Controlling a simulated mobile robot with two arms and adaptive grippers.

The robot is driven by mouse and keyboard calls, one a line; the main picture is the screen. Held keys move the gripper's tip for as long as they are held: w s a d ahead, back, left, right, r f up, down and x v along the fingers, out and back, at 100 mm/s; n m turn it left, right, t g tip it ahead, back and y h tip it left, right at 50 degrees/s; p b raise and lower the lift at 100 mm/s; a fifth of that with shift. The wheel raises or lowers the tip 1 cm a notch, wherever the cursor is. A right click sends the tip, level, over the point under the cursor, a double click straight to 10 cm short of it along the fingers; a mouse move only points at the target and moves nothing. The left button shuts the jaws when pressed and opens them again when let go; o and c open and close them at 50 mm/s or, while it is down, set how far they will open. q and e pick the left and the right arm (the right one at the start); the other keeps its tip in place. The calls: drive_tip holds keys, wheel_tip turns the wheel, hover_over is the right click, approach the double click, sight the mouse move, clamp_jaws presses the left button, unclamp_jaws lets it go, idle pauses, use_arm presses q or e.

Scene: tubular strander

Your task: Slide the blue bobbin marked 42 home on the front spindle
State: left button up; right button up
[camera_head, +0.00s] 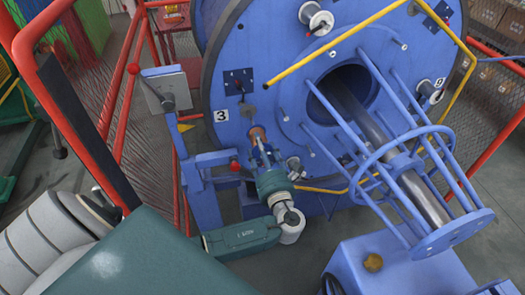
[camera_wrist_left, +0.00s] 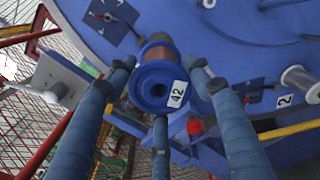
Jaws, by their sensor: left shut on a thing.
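The blue bobbin marked 42 (camera_wrist_left: 155,88) sits between the fingers of my left gripper (camera_wrist_left: 160,100) in the left wrist view. Its flange with the white 42 label faces the camera, and copper-coloured winding shows behind it. In the head view my left gripper (camera_head: 262,150) reaches up to the big blue disc (camera_head: 290,75), shut on the bobbin (camera_head: 257,134) just below the number 3 plate. The bobbin's far end is close to the disc. The front spindle is hidden behind the bobbin, so I cannot tell how far on it is. My right gripper is not in view.
Small bobbins (camera_head: 316,19) sit elsewhere on the disc. A blue cage with a steel shaft (camera_head: 415,185) juts out at right, and a yellow rail (camera_head: 330,42) crosses above. A blue post with a grey box (camera_head: 166,88) and red-knobbed lever stands left of my gripper.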

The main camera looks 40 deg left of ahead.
sight(254, 127)
use_arm(q)
drive_tip(key=shift+b+x, duration=0.3)
drive_tip(key=shift+x, duration=2.65)
drive_tip(key=shift+b+x, duration=0.5)
drive_tip(key=shift+x, duration=1.9)
drive_tip(key=shift+w, duration=0.1)
drive_tip(key=o, duration=1.8)
drive_tip(key=shift+d, duration=0.1)
drive_tip(key=shift+f, duration=0.15)
